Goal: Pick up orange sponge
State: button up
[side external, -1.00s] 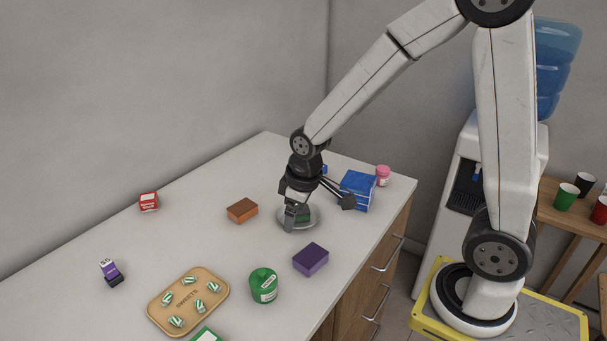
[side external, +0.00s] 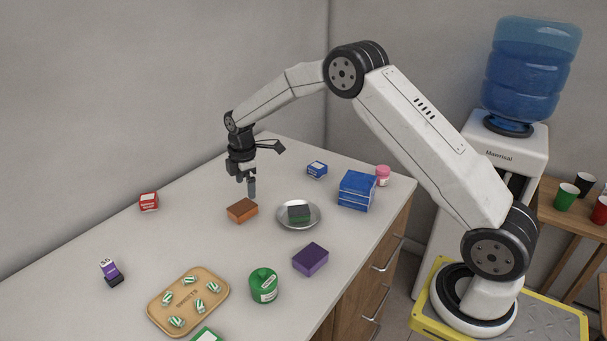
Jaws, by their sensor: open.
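The orange sponge (side external: 242,211) is a small orange-brown block lying flat on the white counter. My gripper (side external: 246,189) is open and points down. In the picture its fingertips are just above the sponge's far edge. They appear apart from it, though the exact gap is hard to judge. Nothing shows between the fingers.
A purple block (side external: 310,259), a green jar (side external: 264,285) and a sweets tray (side external: 154,310) are nearer. Blue boxes (side external: 357,190) stand at the right. Counter left of the sponge is clear.

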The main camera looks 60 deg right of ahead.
aim_at(244, 206)
jog(key=shift+w+d+f+n, duration=0.55)
jog(key=shift+w+f+n, duration=0.2)
jog(key=shift+w, duration=0.15)
jog(key=shift+w+d+f+n, duration=0.5)
jog(key=shift+w+f+n, duration=0.1)
jog(key=shift+w+n, duration=0.2)
jog(key=shift+f, duration=0.1)
jog(key=shift+f, duration=1.2)
jog(key=shift+f, duration=0.15)
jog(key=shift+a+f, duration=0.15)
jog(key=shift+f, duration=2.3)
jog(key=shift+c, duration=0.2)
jog(key=c, duration=1)
